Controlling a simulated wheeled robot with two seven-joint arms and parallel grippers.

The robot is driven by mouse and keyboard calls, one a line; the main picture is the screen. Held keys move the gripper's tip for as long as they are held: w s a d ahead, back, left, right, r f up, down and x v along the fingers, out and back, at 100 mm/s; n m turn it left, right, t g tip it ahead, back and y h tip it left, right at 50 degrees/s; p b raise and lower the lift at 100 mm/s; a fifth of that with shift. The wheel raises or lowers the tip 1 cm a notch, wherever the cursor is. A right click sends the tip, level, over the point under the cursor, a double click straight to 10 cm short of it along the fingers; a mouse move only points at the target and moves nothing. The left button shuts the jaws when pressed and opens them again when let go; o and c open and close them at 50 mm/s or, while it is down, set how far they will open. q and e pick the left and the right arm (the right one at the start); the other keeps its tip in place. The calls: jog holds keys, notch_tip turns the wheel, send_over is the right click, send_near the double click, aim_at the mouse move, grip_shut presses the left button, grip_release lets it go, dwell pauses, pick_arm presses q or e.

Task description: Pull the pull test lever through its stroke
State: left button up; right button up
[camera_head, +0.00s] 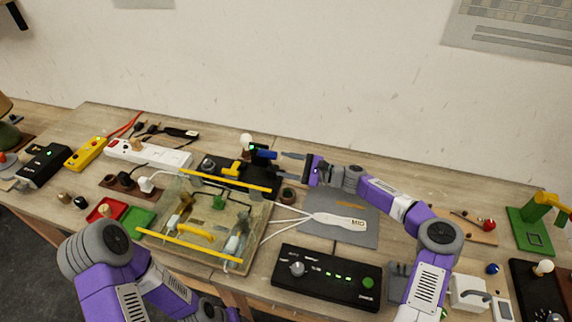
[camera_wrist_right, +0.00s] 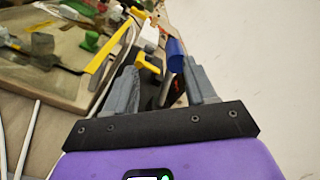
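A black test device (camera_head: 240,178) with a yellow part (camera_head: 234,169) stands at the back middle of the table. A blue handle (camera_head: 265,154) sticks out at its back right; I take it for the pull test lever's grip. My right gripper (camera_head: 291,165) reaches in from the right, just right of this handle. In the right wrist view its fingers (camera_wrist_right: 160,82) are apart with nothing clamped. The blue handle (camera_wrist_right: 176,49) is near the right fingertip, and I cannot tell whether they touch.
A clear tray with yellow bars (camera_head: 190,250) stands in front of the device. A grey mat (camera_head: 358,234) with a white MID-marked tool (camera_head: 338,221) and a black control box (camera_head: 325,278) are nearer. A white power strip (camera_head: 150,153) lies left. The wall is behind.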

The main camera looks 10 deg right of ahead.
jog(key=p+v, duration=0.1)
jog(key=v, duration=0.7)
jog(key=shift+d, duration=0.2)
dwell(0.3)
dwell(0.6)
